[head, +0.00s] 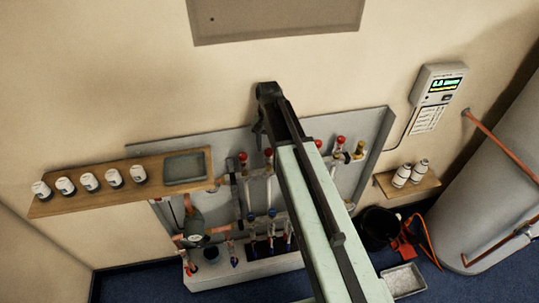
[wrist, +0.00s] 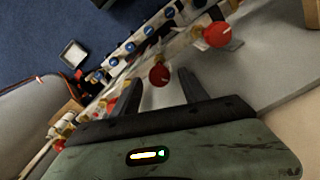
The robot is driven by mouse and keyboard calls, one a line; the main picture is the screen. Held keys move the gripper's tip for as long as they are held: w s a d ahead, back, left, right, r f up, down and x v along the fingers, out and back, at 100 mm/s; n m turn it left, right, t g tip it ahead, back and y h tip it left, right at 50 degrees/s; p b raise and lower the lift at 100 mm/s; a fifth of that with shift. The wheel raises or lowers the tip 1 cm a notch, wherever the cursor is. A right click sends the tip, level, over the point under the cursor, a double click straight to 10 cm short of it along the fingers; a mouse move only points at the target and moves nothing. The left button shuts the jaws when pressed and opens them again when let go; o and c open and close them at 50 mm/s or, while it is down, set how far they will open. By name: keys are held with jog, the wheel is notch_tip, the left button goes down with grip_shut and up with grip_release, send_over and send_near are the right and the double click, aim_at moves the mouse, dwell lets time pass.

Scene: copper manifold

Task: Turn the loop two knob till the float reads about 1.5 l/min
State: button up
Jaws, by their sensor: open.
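The copper manifold hangs on a grey back panel (head: 375,125), with red knobs along its top. In the head view two red knobs (head: 243,156) show left of my arm and two more (head: 341,140) to its right. My gripper (wrist: 158,82) is open in the wrist view. A red knob (wrist: 159,73) shows between its fingertips, seemingly beyond them; I cannot tell whether they touch. Another red knob (wrist: 216,35) lies to the upper right. I cannot tell which knob is loop two. The float readings are too small to read, and my arm hides the panel's middle.
A wooden shelf (head: 100,197) with several white pots and a grey tray (head: 184,167) juts out at the left. A small shelf (head: 425,185) with white bottles, a wall controller (head: 438,85) and a big grey tank (head: 500,190) stand at the right. A black bucket (head: 379,225) is on the floor.

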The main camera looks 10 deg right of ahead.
jog(key=shift+f, duration=0.55)
jog(key=shift+r, duration=0.15)
grip_shut()
jog(key=n, duration=0.5)
grip_release()
